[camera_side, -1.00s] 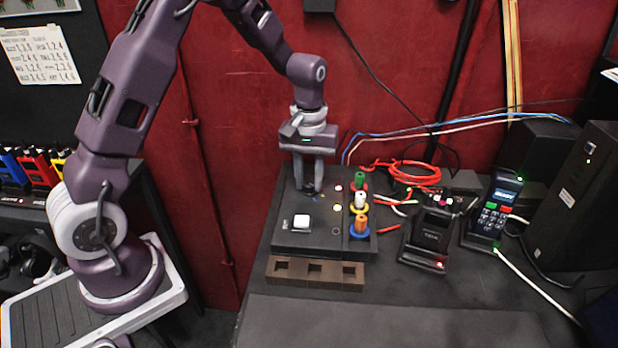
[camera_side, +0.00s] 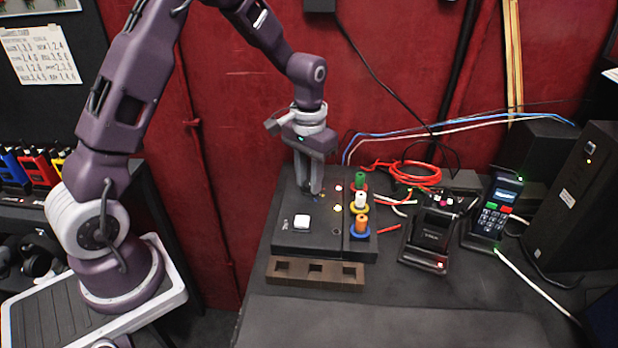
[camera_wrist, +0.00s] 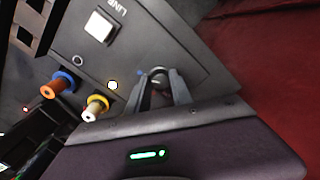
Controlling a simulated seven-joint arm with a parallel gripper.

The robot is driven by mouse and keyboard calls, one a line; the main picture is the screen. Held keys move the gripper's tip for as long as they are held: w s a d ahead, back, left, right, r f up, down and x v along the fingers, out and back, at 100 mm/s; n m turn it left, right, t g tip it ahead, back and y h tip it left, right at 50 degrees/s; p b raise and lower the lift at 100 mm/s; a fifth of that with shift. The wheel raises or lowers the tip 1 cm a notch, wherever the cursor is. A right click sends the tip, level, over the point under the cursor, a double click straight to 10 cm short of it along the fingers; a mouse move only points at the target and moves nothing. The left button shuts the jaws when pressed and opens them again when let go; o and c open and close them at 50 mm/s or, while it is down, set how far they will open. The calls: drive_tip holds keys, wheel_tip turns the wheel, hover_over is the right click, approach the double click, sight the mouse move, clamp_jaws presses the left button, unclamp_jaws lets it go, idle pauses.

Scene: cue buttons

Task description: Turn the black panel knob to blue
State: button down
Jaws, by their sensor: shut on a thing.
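The black panel (camera_side: 323,238) lies on the dark bench in the side view and also shows in the wrist view (camera_wrist: 190,42). My gripper (camera_side: 312,190) points down over the panel's back part, with its fingertips at the panel knob. In the wrist view my gripper (camera_wrist: 160,78) is shut on the black knob (camera_wrist: 157,73), one finger on each side. The fingers hide most of the knob, and I cannot tell where it points. A small blue mark (camera_wrist: 140,73) shows beside the knob.
A white square button (camera_side: 303,221) is at the panel's front. Green (camera_side: 360,180), white (camera_side: 360,201) and orange (camera_side: 361,224) pegs stand along its right side. A brown slotted block (camera_side: 315,271) lies in front. Handheld devices and cables fill the right.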

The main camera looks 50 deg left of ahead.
sight(309, 184)
idle(0.3)
drive_tip(key=c, duration=1.1)
unclamp_jaws()
drive_tip(key=shift+c, duration=0.2)
wheel_tip(309, 184, up, 7)
drive_tip(key=shift+r, duration=0.1)
